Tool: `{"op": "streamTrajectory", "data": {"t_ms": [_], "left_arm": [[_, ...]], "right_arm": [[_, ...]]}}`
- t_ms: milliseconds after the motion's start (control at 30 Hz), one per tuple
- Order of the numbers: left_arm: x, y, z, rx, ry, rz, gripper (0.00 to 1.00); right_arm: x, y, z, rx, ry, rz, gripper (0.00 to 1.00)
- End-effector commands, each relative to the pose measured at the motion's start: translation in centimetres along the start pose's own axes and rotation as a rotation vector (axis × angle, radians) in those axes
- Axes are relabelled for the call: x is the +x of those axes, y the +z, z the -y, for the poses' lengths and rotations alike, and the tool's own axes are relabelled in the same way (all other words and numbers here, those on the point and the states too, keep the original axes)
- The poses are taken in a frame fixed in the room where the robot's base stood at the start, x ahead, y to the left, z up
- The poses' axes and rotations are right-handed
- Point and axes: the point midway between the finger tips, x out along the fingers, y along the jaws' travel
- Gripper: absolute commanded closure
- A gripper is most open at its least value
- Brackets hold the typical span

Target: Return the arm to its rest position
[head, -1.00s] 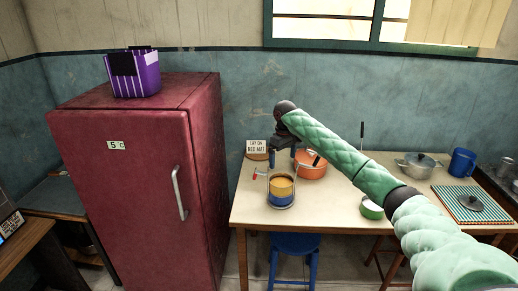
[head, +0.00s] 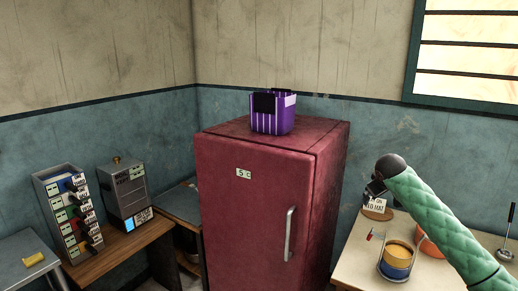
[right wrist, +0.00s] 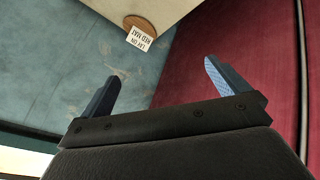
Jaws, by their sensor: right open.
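My right arm (head: 438,222) in its green sleeve reaches in from the lower right of the head view, over the table. Its gripper (head: 374,190) is small and dark at the arm's end, near the sign that reads "LAY ON RED MAT" (head: 376,204). In the right wrist view the gripper (right wrist: 163,90) shows two blue fingers spread wide, with nothing between them. The sign (right wrist: 140,38) on its round wooden base lies beyond the fingers. My left gripper is not in view.
A red fridge (head: 245,205) with a purple striped basket (head: 283,122) on top stands left of the table (head: 352,262). A yellow-and-blue pot (head: 396,262) and an orange pot (head: 430,247) stand under the arm. A rack (head: 68,215) and a grey machine (head: 125,195) stand at left.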

Motion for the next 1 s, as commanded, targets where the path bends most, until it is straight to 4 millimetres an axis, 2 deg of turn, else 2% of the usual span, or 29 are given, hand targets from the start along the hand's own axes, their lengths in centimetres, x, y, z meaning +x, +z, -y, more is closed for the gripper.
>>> {"op": "streamTrajectory", "data": {"t_ms": [33,233,467,767,1000], "left_arm": [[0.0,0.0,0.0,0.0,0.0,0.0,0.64],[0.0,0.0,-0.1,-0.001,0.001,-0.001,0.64],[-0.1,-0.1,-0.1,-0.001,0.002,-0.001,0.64],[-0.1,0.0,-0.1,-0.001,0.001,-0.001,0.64],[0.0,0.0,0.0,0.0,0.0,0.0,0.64]], "right_arm": [[-0.2,-0.1,1.6,-0.007,0.002,-0.024,0.0],[-0.6,0.6,7.8,-0.023,0.008,-0.106,0.0],[-0.5,4.0,15.8,-0.015,-0.015,-0.165,0.0],[-0.2,10.9,24.9,0.028,-0.076,-0.168,0.0],[0.0,17.8,31.3,0.077,-0.14,-0.12,0.0]]}}
